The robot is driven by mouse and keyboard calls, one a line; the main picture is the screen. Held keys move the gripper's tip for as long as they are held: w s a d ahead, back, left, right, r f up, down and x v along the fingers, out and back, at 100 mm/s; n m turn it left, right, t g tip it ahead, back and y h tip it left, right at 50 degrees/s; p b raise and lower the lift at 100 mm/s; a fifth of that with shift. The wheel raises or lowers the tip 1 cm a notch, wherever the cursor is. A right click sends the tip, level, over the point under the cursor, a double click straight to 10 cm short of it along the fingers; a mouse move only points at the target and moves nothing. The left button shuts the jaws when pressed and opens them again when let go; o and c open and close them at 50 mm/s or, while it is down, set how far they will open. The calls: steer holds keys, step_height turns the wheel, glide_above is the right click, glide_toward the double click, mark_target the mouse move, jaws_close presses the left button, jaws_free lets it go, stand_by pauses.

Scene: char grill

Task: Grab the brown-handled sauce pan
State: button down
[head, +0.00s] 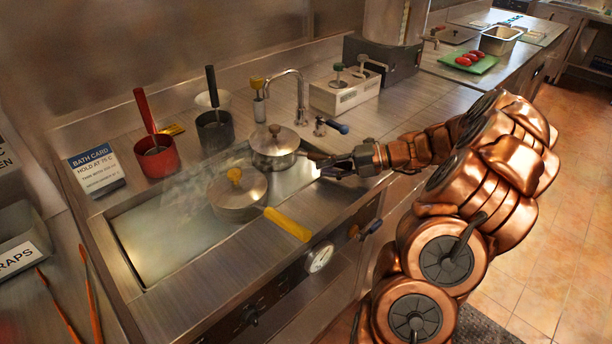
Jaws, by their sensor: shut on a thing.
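The brown-handled sauce pan (273,160) is a small steel pan with a lid and a brown knob. It is at the right back of the sunken steel bath (128,262), and its short handle (316,156) points right. My gripper (328,166) reaches in from the right and is shut on that handle. The fingertips are small and dark here, so the exact grip is hard to see. Whether the pan rests on something or is held up cannot be told.
A yellow-handled lidded pan (240,204) is close by at front left. A faucet (301,100) stands behind. A red pot (157,160) and a black pot (215,134) stand at back left.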

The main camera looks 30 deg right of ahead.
step_height(320, 180, up, 10)
stand_by(0.7)
steer(key=shift+f, duration=0.1)
steer(key=shift+c, duration=1.9)
jaws_free()
